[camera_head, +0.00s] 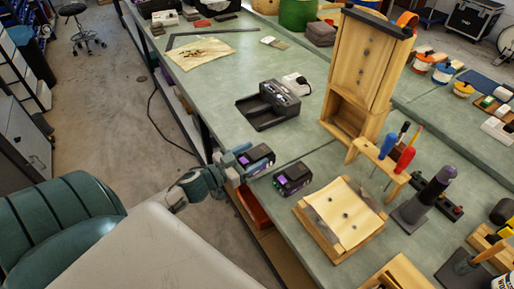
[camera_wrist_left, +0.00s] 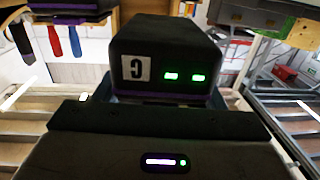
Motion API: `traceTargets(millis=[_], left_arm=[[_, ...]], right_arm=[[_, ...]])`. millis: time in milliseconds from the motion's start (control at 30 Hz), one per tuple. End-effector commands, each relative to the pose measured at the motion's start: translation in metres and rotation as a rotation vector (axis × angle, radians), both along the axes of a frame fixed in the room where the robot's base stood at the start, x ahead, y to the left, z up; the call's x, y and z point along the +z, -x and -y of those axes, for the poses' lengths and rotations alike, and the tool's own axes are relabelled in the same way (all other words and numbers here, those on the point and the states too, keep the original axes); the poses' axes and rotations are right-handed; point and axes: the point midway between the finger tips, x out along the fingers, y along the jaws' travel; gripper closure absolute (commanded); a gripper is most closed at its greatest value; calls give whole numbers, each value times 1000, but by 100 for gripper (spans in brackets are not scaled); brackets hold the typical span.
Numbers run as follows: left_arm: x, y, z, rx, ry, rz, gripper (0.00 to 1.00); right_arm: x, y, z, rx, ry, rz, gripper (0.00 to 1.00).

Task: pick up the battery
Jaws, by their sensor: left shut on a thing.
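My left gripper (camera_head: 240,164) is shut on a black and purple battery (camera_head: 259,157) at the bench's near left edge. In the left wrist view this battery (camera_wrist_left: 165,68) fills the middle, with a white label and two green lights; the fingertips are mostly hidden there. I cannot tell whether it touches the bench top. A second, similar battery (camera_head: 293,178) lies on the bench just to the right, apart from the held one. My right gripper is not in view.
A black charger (camera_head: 268,107) stands farther back on the green bench (camera_head: 225,120). A wooden cabinet (camera_head: 363,75), a screwdriver rack (camera_head: 380,158) and a slanted wooden stand (camera_head: 345,212) are to the right. The bench is clear between the batteries and the charger.

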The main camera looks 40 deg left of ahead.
Motion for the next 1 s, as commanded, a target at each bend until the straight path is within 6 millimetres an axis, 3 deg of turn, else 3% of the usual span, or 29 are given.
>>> traceTargets(millis=[33,200,633,1000], left_arm=[[7,4,1,-1,3,-2,73],[8,17,1,4,3,1,73],[11,62,7,3,3,2,73],[10,70,8,4,1,6,73]], right_arm=[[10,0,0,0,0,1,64],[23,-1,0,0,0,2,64],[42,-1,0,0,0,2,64],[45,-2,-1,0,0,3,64]])
